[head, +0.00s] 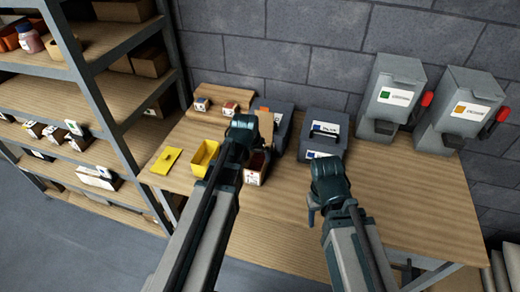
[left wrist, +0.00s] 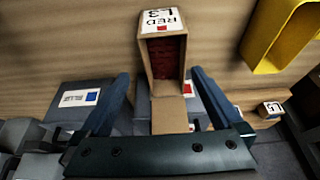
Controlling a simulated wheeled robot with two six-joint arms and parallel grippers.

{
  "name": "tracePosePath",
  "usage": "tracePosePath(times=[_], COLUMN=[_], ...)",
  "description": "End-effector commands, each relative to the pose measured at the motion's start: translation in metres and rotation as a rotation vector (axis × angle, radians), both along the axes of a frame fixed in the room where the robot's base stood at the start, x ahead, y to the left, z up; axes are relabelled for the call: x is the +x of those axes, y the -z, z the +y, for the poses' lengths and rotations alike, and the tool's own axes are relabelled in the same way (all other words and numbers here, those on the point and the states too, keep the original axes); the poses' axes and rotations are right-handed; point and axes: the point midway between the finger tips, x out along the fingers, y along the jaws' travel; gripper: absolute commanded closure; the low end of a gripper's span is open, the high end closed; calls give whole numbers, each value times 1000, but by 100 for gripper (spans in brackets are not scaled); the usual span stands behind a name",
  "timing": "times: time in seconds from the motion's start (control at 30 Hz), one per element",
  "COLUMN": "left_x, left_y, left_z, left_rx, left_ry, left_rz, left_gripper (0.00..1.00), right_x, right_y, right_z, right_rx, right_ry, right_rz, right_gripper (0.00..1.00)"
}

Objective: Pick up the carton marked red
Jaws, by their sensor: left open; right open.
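The carton marked red (head: 256,170) stands on the wooden table in the head view, partly hidden by my left arm. In the left wrist view, the carton (left wrist: 164,58) is an open brown box with dark red contents. Its white label reads RED L3 with a red square, and a flap extends toward my gripper. My left gripper (head: 243,127) is over the table beside the carton; in the left wrist view its open fingers (left wrist: 160,76) lie to either side of the carton's flap, with no visible grip. My right gripper (head: 324,190) is open and empty over the table's front part.
A yellow bin (head: 205,157) and a yellow lid (head: 166,160) lie left of the carton. A grey box with a blue label (head: 322,136) stands to the right. Two dispensers (head: 393,100) stand at the back right. A stocked shelf (head: 95,105) borders the left; the table's right front is clear.

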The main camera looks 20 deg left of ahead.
Motion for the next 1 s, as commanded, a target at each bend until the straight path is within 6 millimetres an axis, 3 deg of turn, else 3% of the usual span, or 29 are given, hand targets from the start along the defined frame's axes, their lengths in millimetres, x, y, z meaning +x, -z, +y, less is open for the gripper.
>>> tracePosePath(times=[0.37, 1.0], left_x=[7, 38], left_y=[1, 76], left_z=[6, 5], left_rx=[-3, -2], left_ry=[-9, -9], left_rz=[-14, -13], left_gripper=[0, 0], right_x=[0, 0], right_y=[2, 77], right_z=[0, 0], right_rx=[0, 0], right_ry=[0, 2], right_rz=[0, 0], right_gripper=[50, 50])
